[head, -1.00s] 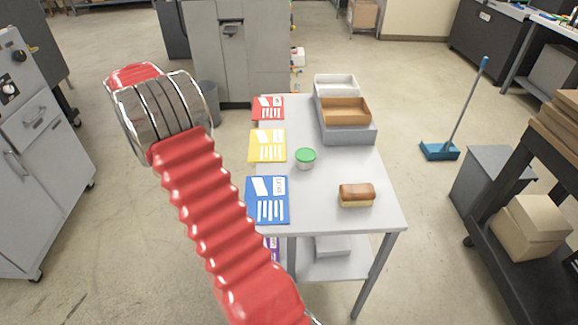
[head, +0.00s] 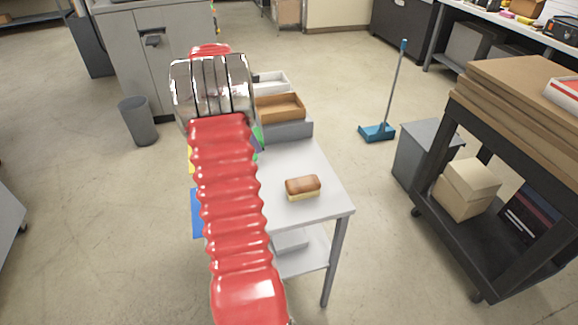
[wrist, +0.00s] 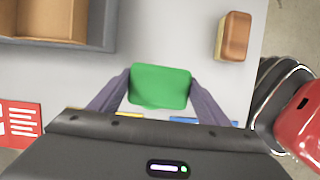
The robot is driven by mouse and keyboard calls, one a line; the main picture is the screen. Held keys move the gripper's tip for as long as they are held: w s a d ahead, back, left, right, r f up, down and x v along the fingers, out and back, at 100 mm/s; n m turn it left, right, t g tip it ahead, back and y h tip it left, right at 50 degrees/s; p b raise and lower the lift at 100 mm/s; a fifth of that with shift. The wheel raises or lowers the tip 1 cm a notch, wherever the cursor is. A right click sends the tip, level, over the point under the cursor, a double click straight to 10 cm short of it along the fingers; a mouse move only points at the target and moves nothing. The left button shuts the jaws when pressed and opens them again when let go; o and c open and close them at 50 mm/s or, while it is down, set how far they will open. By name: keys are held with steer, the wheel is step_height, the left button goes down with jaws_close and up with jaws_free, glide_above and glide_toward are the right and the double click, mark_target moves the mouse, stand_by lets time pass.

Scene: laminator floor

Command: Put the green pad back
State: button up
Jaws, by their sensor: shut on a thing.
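The green pad (wrist: 160,87) is between the two fingers of my gripper (wrist: 160,80), which is shut on it, above the table in the wrist view. In the head view, only a green sliver of the pad (head: 259,134) shows beside my arm. Most of my gripper is hidden there behind my red arm. The grey table (head: 315,178) lies below. I cannot tell from these frames how high the pad is above it.
A brown-topped block with a pale base (head: 303,187) sits on the table's near right. A grey bin with a brown tray (head: 281,107) stands at the back. A dark cart (head: 470,240) stands at right.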

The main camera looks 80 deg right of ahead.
steer(key=s+d+n, duration=0.1)
steer(key=s+d, duration=0.3)
steer(key=s, duration=0.7)
steer(key=shift+d, duration=0.35)
steer(key=shift+f, duration=3.1)
steer(key=shift+f, duration=1.85)
